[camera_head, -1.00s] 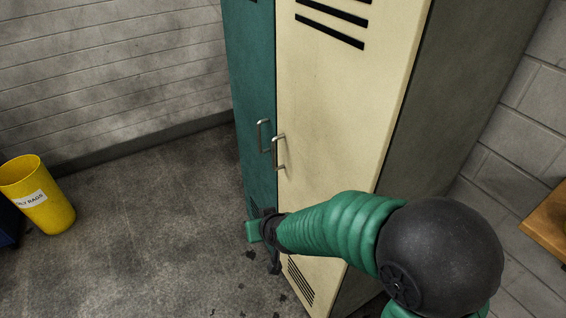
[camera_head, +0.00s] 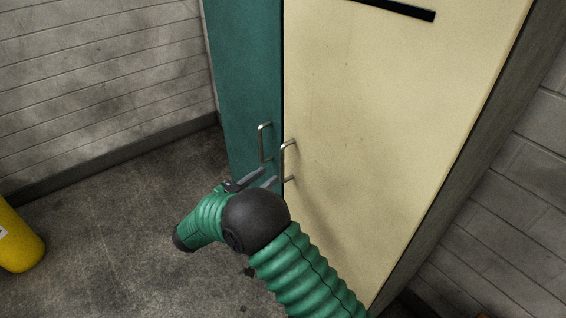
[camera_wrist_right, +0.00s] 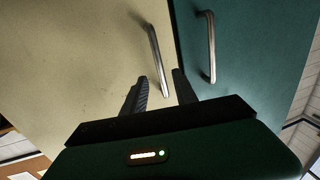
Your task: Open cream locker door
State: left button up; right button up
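The cream locker door (camera_head: 385,110) is closed, flush beside the teal door. Its metal bar handle (camera_head: 284,162) sits near its left edge; in the right wrist view the handle (camera_wrist_right: 155,55) is a slanted bar. My right gripper (camera_head: 270,174) is open, its fingers just left of the handle's lower end in the head view. In the right wrist view the gripper (camera_wrist_right: 161,76) has its fingers apart, with the handle's lower end appearing between them. I cannot tell whether they touch it. My left gripper is not in view.
The teal door (camera_head: 242,80) has its own handle (camera_head: 263,142) close to the cream one; it lies beside the right finger in the wrist view. The floor (camera_head: 110,215) between is clear. A block wall (camera_head: 495,210) lies right.

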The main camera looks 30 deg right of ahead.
aim_at(283, 178)
jog(key=shift+p+x, duration=0.35)
jog(key=shift+x, duration=3.6)
jog(key=shift+a, duration=0.15)
grip_shut()
jog(key=shift+r, duration=0.1)
